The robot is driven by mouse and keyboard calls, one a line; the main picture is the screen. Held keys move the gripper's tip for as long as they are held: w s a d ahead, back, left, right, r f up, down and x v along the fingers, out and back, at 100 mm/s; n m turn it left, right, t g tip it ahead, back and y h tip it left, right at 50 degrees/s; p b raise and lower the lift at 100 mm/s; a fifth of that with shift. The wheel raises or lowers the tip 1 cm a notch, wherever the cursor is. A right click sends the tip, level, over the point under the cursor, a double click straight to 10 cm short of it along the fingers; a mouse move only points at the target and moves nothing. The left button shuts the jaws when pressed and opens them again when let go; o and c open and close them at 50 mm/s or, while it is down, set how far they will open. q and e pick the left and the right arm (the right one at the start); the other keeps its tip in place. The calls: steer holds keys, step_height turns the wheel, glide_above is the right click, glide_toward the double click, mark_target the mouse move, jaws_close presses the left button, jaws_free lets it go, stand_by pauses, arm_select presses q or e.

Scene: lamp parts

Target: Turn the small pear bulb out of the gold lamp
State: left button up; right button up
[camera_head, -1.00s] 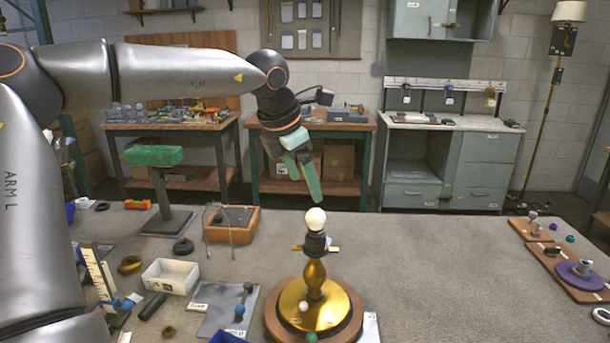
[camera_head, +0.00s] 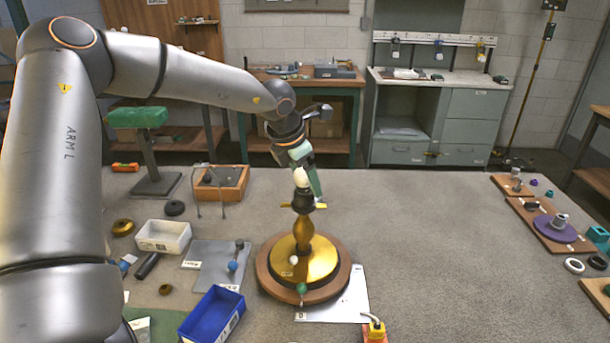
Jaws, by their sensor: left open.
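The gold lamp (camera_head: 304,232) stands upright on its round wooden base (camera_head: 272,278) on the grey table. A small white pear bulb (camera_head: 300,176) sits at the top of the lamp, above the dark socket (camera_head: 303,199). My left gripper (camera_head: 310,181) has green fingers and is at the bulb's height. It shows behind and to the right of the bulb, and the bulb partly hides it. One finger shows on the right; whether either touches the bulb cannot be told. My right gripper is not in view.
A blue bin (camera_head: 212,314) and a white bin (camera_head: 163,237) stand left of the lamp. A wooden tray (camera_head: 221,183) and a green-topped stand (camera_head: 152,150) are further back.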

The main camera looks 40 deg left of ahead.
arm_select(q)
steer(key=c, duration=1.2)
steer(key=shift+f+n+b, duration=0.2)
steer(key=shift+n+b, duration=0.1)
steer(key=shift+b, duration=0.35)
steer(key=shift+n+y+b, duration=0.5)
steer(key=shift+n+b, duration=0.5)
steer(key=shift+b, duration=0.45)
steer(key=shift+n+g+y+b, duration=0.5)
steer(key=shift+n+y+b, duration=0.1)
steer(key=shift+n+b, duration=1.1)
steer(key=shift+r+n, duration=0.1)
steer(key=shift+n, duration=0.3)
